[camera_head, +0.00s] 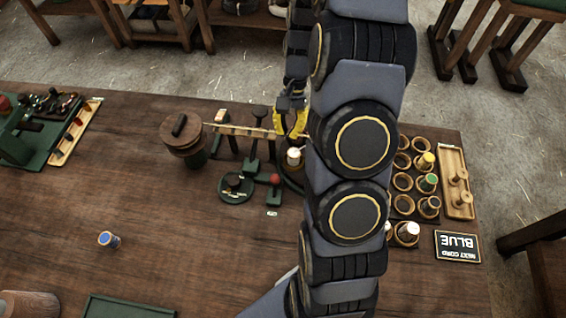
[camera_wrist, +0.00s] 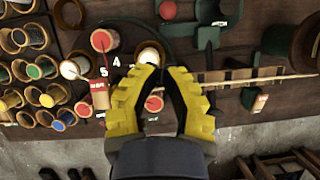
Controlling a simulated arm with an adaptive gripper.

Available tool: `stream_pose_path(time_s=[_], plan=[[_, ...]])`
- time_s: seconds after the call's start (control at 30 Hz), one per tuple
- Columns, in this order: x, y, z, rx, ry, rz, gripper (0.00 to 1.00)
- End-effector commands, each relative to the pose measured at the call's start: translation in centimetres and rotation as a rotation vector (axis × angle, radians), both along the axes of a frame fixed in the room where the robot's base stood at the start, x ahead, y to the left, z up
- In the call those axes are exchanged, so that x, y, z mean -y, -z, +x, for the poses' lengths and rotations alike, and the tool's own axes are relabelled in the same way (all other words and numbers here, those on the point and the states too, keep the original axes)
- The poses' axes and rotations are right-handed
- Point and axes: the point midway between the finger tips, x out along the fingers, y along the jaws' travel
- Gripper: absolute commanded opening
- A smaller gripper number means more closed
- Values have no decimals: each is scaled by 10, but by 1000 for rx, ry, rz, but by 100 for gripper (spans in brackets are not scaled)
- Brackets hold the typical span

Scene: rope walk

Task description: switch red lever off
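The red lever has a round red knob (camera_head: 275,179) on a dark green base (camera_head: 273,198) near the table's middle. The red knob (camera_wrist: 167,10) also shows at the top edge of the wrist view, on a dark green arm. I cannot tell from these views which way the lever is set. My gripper (camera_head: 291,122) has yellow fingers and is above the table's far edge, beyond the lever and apart from it. In the wrist view my gripper (camera_wrist: 162,72) has a narrow gap between its fingertips and holds nothing that I can see. My arm hides part of the table.
A lidded wooden pot (camera_head: 184,138) and a round dark green piece (camera_head: 236,187) stand left of the lever. A rack (camera_head: 403,205) with coloured spools is at the right, beside a sign reading BLUE (camera_head: 457,247). A blue-topped spool (camera_head: 108,239) stands on open table at the left.

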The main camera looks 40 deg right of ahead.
Motion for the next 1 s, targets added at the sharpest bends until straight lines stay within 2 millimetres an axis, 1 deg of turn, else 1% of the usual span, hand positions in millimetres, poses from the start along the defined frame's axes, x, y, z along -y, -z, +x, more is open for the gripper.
stream_pose_path(time_s=[0.23, 0.37, 0.47, 0.73, 0.9, 1.0], plan=[[0, 0, 0, 1, -2, 0, 0], [-3, 7, -2, -1, -2, 2, 0], [-7, 20, -5, -1, -3, 2, 0], [-22, 66, -17, -3, -3, 2, 0], [-28, 85, -21, 0, -3, 1, 0], [-29, 91, -22, 0, -3, 2, 0]])
